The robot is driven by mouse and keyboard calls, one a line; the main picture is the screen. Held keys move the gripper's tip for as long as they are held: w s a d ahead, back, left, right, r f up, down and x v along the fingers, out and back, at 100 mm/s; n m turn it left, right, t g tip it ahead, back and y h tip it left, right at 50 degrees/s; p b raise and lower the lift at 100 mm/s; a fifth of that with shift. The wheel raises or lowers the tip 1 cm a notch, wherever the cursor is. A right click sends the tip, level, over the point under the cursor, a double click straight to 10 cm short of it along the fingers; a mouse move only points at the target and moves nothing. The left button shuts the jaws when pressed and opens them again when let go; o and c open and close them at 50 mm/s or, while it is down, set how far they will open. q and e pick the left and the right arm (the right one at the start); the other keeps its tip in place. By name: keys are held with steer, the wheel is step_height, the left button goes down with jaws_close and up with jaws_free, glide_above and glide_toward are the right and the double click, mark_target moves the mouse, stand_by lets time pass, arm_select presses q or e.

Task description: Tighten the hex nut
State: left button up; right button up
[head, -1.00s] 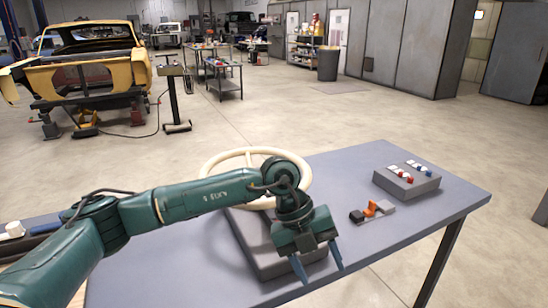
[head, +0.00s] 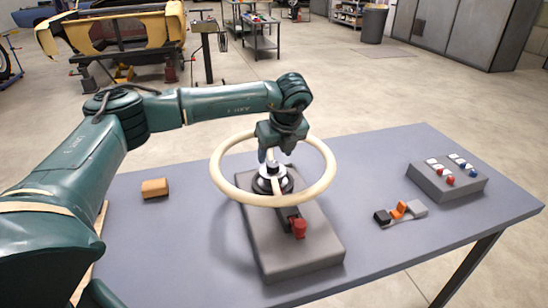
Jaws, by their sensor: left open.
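A cream ring-shaped wheel (head: 322,185) stands over a grey block (head: 300,262) on the table. At its centre is a dark round hub (head: 262,187) with a small pale, shiny part (head: 272,169) on top. The hex nut cannot be told apart clearly at this size; it may be that part. My left gripper (head: 275,156) points down just above the hub, inside the ring, with its jaws open. Whether its fingers touch or straddle the pale part cannot be told. My right gripper is not in view.
A red part (head: 299,228) sits on the block's near side. To the right are a small black, orange and grey item (head: 400,212) and a grey box with red and blue knobs (head: 446,180). A brown block (head: 155,188) lies left. The blue-grey tabletop (head: 380,165) is otherwise mostly clear.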

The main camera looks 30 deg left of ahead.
mark_target(273, 164)
arm_select(q)
steer(key=x, duration=0.3)
steer(key=shift+f, duration=0.3)
steer(key=shift+w+a+f, duration=0.15)
steer(key=shift+a+f, duration=0.05)
steer(key=shift+f, duration=0.2)
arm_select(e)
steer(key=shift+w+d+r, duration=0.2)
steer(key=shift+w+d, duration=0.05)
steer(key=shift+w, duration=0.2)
arm_select(q)
steer(key=shift+c, duration=0.2)
steer(key=c, duration=1)
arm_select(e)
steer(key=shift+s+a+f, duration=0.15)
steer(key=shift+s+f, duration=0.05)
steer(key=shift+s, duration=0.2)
